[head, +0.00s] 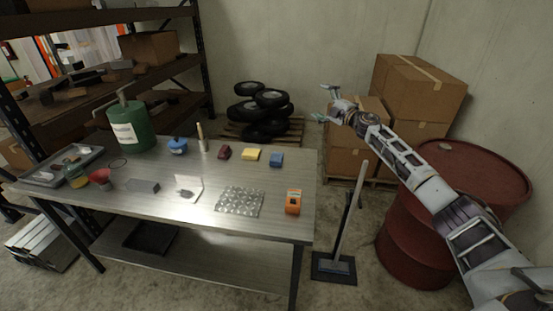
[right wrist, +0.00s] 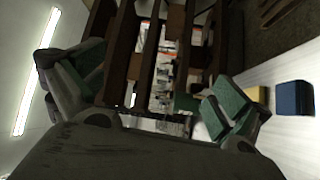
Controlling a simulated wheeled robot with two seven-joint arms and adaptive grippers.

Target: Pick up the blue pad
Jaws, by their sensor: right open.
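The blue pad (head: 276,159) is a small block on the metal workbench (head: 150,215), near its back right edge, right of a yellow pad (head: 250,154). In the right wrist view the blue pad (right wrist: 294,98) shows at the right edge. My right gripper (head: 328,103) is open and empty, raised in the air beyond the bench's right end, in front of the boxes. Its two green-padded fingers stand wide apart in the right wrist view (right wrist: 150,95). The blue pad is outside the fingers. My left gripper is in neither view.
A dark red pad (head: 224,152), an orange device (head: 293,201), a clear bubbled sheet (head: 240,201) and a green canister (head: 130,125) are on the bench. Cardboard boxes (head: 415,85), a red drum (head: 470,175) and an upright post on a black base (head: 335,266) stand to the right.

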